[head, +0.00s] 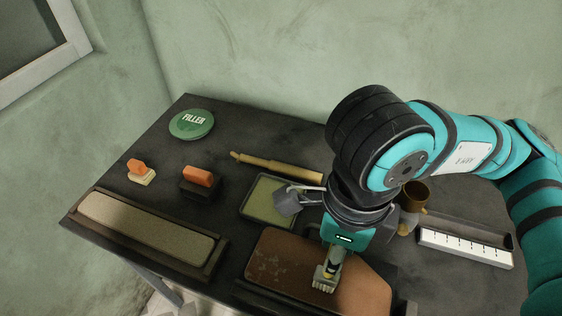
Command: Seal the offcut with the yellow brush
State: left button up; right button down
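A brown board (365,283) with a worn, pale-flecked left part lies at the front of the dark table; it may be the offcut, but no label shows. My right gripper (334,254) points down over it from the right arm. It appears shut on the brush (325,280), which has a yellowish band and pale bristles at its lower end. The bristles are over the middle of the board; I cannot tell whether they touch it. The fingers and upper handle are largely hidden by the gripper body. My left gripper is not in view.
A green tray (262,212) with a grey block (287,204) stands behind the board. A long sandy pad (145,226), two orange-handled tools (136,167) (198,176), a filler tin (191,124), a wooden rod (270,165), a brown cup (415,193) and a white ruler-like strip (465,248) surround it.

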jog(key=shift+s+d+f+b, duration=0.1)
jog(key=shift+s+d+b, duration=0.15)
jog(key=shift+d, duration=0.3)
jog(key=shift+s+d+b, duration=0.15)
jog(key=shift+s+d, duration=0.1)
jog(key=shift+d, duration=0.3)
jog(key=shift+w+d+b, duration=0.35)
jog(key=shift+w+b, duration=0.15)
jog(key=shift+w, duration=0.25)
jog(key=shift+a, duration=0.1)
